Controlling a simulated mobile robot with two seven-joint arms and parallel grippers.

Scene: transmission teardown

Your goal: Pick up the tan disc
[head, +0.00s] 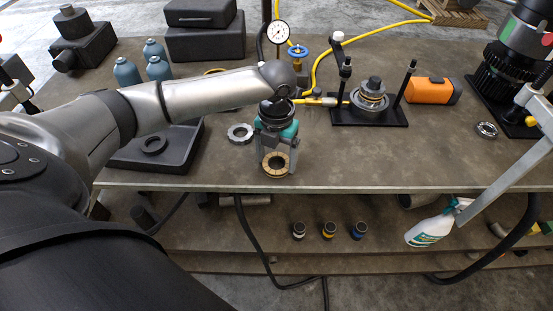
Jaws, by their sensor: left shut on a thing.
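The tan disc (275,164) is a ring with small dark marks and a dark centre, near the front edge of the workbench in the head view. My left gripper (276,168) comes down from above with one finger on each side of the disc and is shut on it. I cannot tell whether the disc touches the bench or is slightly raised. My right gripper is out of view.
A grey toothed ring (240,132) lies just left of the gripper, near a dark tray (180,160) holding a black ring. The front right bench top is mostly clear.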

